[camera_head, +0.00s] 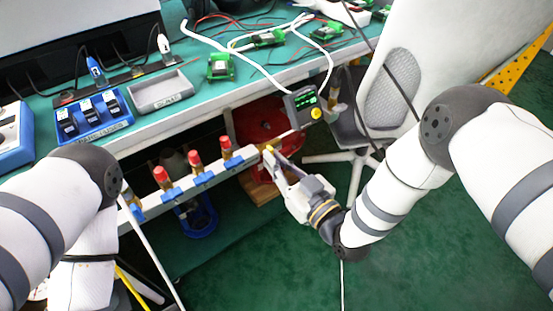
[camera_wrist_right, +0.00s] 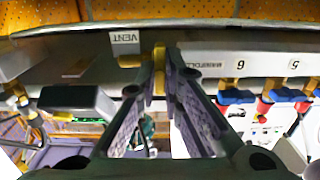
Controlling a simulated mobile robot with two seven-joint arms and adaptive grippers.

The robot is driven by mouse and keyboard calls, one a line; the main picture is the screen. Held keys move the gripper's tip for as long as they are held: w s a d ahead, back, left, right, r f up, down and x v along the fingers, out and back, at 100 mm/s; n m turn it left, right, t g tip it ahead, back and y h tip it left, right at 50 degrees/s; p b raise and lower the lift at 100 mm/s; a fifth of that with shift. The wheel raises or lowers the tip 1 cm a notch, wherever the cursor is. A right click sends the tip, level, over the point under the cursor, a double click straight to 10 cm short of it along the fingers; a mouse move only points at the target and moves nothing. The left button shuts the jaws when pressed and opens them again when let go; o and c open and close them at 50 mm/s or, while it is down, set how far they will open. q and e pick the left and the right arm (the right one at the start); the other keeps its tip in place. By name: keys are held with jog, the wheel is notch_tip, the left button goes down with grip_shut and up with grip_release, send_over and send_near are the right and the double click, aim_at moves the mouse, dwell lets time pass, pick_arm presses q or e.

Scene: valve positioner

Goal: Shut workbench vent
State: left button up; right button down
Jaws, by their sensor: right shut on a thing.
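The vent's yellow handle (camera_wrist_right: 159,68) stands upright in the right wrist view, just right of the white VENT label (camera_wrist_right: 125,42). My right gripper (camera_wrist_right: 159,86) is shut on this handle, with one finger on each side of it. In the head view, my right gripper (camera_head: 272,158) is at the right end of the white manifold bar (camera_head: 211,178), and a small yellow part of the handle (camera_head: 268,149) shows at its fingertips. The fingers hide part of the handle and its valve body. My left arm comes in at the left, but its gripper does not show.
Several red-topped valves with blue handles (camera_head: 168,188) line the manifold below the bench edge. A gauge with a green display (camera_head: 302,106) is near my right gripper. The green bench (camera_head: 180,78) holds a grey tray (camera_head: 160,92). A chair (camera_head: 392,88) stands behind my right arm.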

jog(key=shift+f+n, duration=0.1)
jog(key=shift+n, duration=0.2)
jog(key=c, duration=1.7)
grip_release()
jog(key=v, duration=1.2)
